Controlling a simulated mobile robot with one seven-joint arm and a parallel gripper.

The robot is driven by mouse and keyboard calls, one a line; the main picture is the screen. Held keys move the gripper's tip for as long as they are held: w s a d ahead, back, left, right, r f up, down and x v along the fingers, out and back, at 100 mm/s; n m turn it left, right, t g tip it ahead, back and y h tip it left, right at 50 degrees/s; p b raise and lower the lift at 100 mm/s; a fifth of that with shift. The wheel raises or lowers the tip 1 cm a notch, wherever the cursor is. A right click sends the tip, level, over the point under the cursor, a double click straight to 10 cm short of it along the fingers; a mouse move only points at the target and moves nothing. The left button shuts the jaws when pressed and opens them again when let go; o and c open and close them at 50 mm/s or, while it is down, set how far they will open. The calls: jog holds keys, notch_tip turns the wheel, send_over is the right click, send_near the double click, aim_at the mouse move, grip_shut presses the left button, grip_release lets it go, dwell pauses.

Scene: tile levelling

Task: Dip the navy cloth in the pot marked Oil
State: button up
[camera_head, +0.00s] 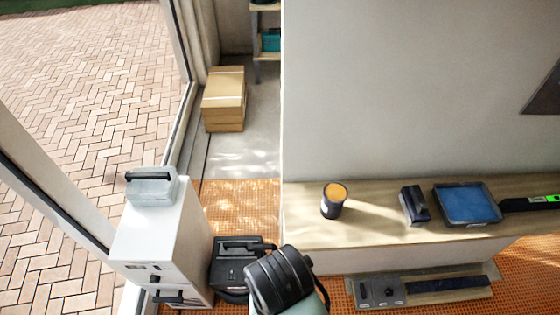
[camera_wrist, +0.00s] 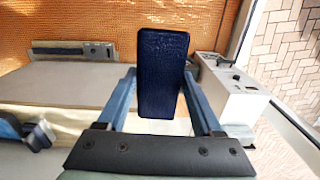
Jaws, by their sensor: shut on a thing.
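In the wrist view my gripper (camera_wrist: 160,76) is shut on the navy cloth (camera_wrist: 162,80), a dark blue, flat-looking oblong standing up between the two fingers. In the head view a dark end part of my arm shows at the bottom middle, but the fingers and the cloth are hidden. A dark round pot (camera_head: 331,208) with an orange-yellow top stands upright on the wooden ledge, to the right of my arm and apart from it. I cannot read any mark on the pot, and I cannot make it out in the wrist view.
On the ledge (camera_head: 305,232), right of the pot, are a black block (camera_head: 414,204) and a blue-filled tray (camera_head: 468,204). A white cabinet (camera_head: 160,245) and black case (camera_head: 236,262) stand left. A grey tool (camera_head: 382,292) lies low in front of the ledge.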

jog(key=s+r+b, duration=0.1)
jog(key=s, duration=0.6)
jog(key=shift+s+r, duration=0.25)
jog(key=shift+a, duration=0.1)
